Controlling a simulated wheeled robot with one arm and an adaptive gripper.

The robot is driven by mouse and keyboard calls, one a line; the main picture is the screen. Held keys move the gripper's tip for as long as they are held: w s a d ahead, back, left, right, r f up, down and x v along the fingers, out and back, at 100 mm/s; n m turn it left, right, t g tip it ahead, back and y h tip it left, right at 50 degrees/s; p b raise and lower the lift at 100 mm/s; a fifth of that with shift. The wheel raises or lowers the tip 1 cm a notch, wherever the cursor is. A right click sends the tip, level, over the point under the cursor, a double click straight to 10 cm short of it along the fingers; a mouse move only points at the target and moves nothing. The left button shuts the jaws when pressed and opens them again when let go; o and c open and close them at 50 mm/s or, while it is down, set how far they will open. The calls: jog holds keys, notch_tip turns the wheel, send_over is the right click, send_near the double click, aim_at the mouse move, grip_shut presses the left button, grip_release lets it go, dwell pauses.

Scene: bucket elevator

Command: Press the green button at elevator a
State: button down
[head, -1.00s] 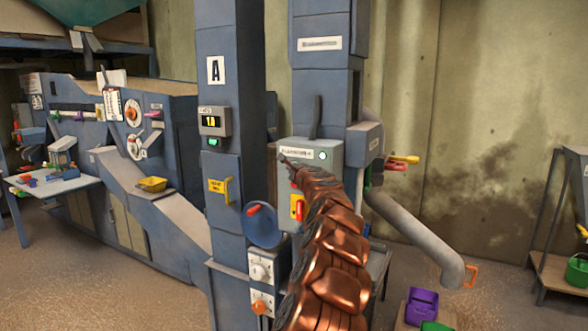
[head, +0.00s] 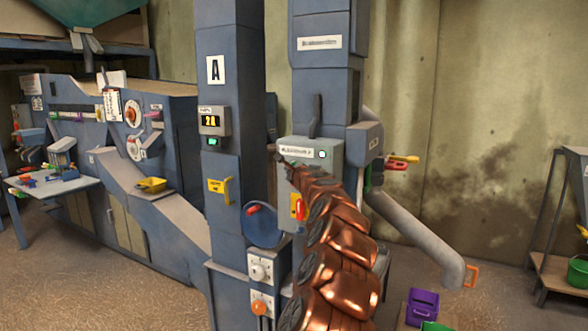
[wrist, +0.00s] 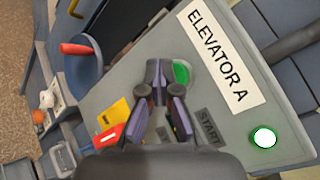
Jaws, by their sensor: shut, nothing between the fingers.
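The grey control box (head: 298,152) of elevator A stands right of the column marked A (head: 215,69). In the wrist view its face carries an "ELEVATOR A" label (wrist: 220,52) and a "START" label (wrist: 208,127). The green button (wrist: 181,74) is partly covered by my gripper (wrist: 157,66). My gripper's fingers are closed together, empty, with their tips at the button's left edge; I cannot tell if they touch it. A round lamp (wrist: 263,138) glows white with a green rim; it also shows in the head view (head: 322,154). My arm hides the gripper in the head view.
A red-and-yellow switch (wrist: 109,134) sits close beside my gripper on the box. A blue disc with a red handle (head: 262,224) is left of the box. A lit display (head: 211,121) is on the column. A grey pipe (head: 415,235) slopes down at right.

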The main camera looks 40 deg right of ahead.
jog(key=shift+a, duration=0.1)
jog(key=shift+s+a+b, duration=0.25)
jog(key=shift+a+b, duration=0.25)
jog(key=shift+a, duration=0.25)
jog(key=shift+s+a+b, duration=0.25)
jog(key=shift+a+b, duration=0.2)
jog(key=shift+a, duration=0.35)
jog(key=shift+s+a+b, duration=0.25)
jog(key=shift+a+b, duration=0.25)
jog(key=shift+a, duration=0.25)
